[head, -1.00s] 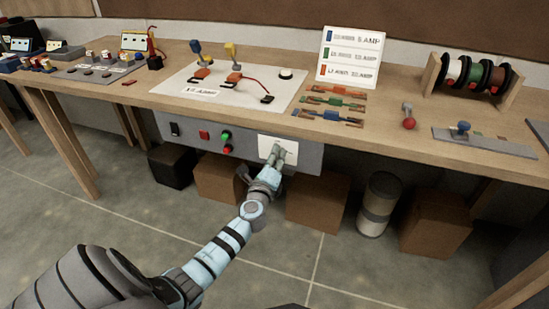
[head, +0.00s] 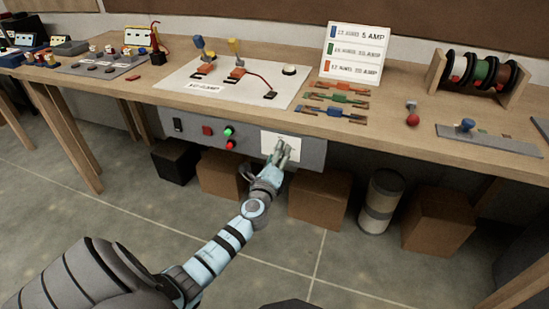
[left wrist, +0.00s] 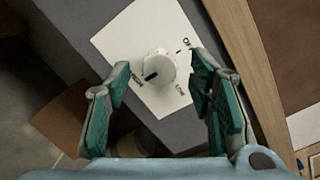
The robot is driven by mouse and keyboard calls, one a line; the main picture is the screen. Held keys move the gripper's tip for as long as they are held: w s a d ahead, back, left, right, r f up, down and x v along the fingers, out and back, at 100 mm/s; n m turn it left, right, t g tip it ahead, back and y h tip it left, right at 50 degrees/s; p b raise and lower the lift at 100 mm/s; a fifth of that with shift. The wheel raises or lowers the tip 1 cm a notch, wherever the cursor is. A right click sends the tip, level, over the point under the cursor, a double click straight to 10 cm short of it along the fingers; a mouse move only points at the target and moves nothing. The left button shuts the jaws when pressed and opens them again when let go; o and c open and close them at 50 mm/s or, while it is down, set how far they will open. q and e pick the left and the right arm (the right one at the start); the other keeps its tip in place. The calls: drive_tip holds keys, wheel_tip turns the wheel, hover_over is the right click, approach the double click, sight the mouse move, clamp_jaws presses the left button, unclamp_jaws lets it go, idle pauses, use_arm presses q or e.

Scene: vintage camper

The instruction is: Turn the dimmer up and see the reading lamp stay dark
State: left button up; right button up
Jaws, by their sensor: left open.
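The dimmer is a white knob (left wrist: 158,68) with a dark pointer mark, on a white plate (left wrist: 120,40) with printed labels around it. In the head view the plate (head: 270,143) sits on the grey panel under the bench top, and my gripper hides the knob. My left gripper (head: 282,150) is in front of the plate. In the left wrist view its two green-padded fingers (left wrist: 163,95) are spread apart, with the knob beyond and between them; I cannot tell whether they touch it. I cannot make out a reading lamp. My right gripper is not in view.
The grey panel (head: 312,157) also carries a black switch (head: 178,125), a red button (head: 207,131) and lit green (head: 229,132) and red (head: 230,144) lamps. The bench top (head: 375,125) overhangs it. Cardboard boxes (head: 319,197) and a metal canister (head: 381,201) stand below.

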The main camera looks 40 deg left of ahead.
use_arm(q)
drive_tip(key=v, duration=1.1)
drive_tip(key=shift+d, duration=0.1)
drive_tip(key=s+d+f+n+g+h+p, duration=0.1)
drive_tip(key=s+f+n+g+h+p, duration=0.25)
drive_tip(key=f, duration=0.65)
drive_tip(key=s+d+f+n+g+b, duration=0.1)
drive_tip(key=s+f+n+g, duration=0.2)
drive_tip(key=s+f+n, duration=0.5)
drive_tip(key=s+d+f+n+g+h+p, duration=0.1)
drive_tip(key=s+f+n+g+p, duration=0.2)
drive_tip(key=f, duration=0.8)
drive_tip(key=s+d+f+n+g+p, duration=0.1)
drive_tip(key=s+d+f+g, duration=0.1)
drive_tip(key=s, duration=0.6)
drive_tip(key=s+d+f+n+g+h+p, duration=0.1)
drive_tip(key=s+d+f+n+p, duration=0.1)
drive_tip(key=s, duration=0.6)
drive_tip(key=s+d+f+n+g+h+p, duration=0.1)
drive_tip(key=s+d+n+g+p, duration=0.1)
drive_tip(key=s, duration=0.7)
drive_tip(key=shift+d+f+g, duration=0.35)
drive_tip(key=shift+d+f, duration=0.05)
drive_tip(key=shift+d, duration=0.15)
